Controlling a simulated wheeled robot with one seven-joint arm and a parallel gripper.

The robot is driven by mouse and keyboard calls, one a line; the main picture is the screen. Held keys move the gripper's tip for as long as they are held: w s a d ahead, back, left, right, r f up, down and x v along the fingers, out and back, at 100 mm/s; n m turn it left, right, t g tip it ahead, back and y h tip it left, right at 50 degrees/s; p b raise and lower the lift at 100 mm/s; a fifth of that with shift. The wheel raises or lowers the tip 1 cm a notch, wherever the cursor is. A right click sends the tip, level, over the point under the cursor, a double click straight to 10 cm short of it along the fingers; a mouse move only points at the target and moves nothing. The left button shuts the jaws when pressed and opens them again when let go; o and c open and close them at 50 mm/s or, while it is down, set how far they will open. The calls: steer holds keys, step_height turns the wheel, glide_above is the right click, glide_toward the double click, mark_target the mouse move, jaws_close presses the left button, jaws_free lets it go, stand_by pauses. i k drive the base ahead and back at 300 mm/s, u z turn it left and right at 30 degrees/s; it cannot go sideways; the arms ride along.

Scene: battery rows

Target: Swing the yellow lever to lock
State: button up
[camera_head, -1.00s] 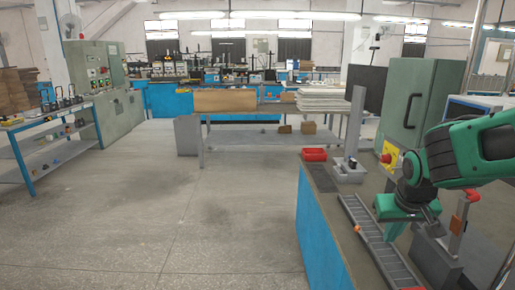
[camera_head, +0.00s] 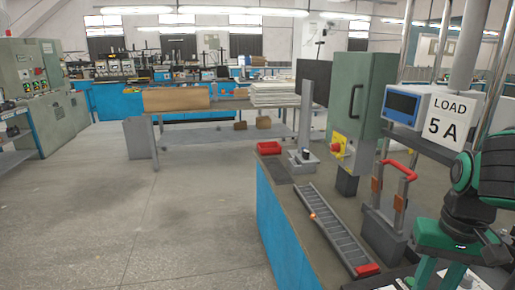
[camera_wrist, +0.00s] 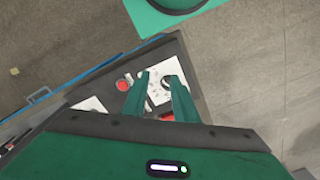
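I cannot make out a clear yellow lever in either view. A yellow plate with a red knob (camera_head: 338,146) is on the side of the green cabinet (camera_head: 356,98), in the head view. A red-handled upright frame with orange parts (camera_head: 395,180) stands on the bench to its right.
A grey slotted rail (camera_head: 335,230) with a small orange piece lies along the blue-sided bench. A red bin (camera_head: 269,148) sits at its far end. A meter (camera_head: 404,103) and a "LOAD 5 A" sign (camera_head: 447,116) stand at right. The floor at left is clear.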

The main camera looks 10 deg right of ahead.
mark_target(339, 157)
steer(key=u, duration=0.4)
steer(key=k, duration=0.4)
steer(key=u, duration=0.8)
steer(key=k, duration=0.8)
steer(key=u, duration=0.7)
steer(key=i, duration=1.75)
steer(key=z, duration=0.9)
steer(key=i, duration=1.2)
steer(key=z, duration=1.2)
steer(key=i, duration=0.8)
steer(key=z, duration=0.5)
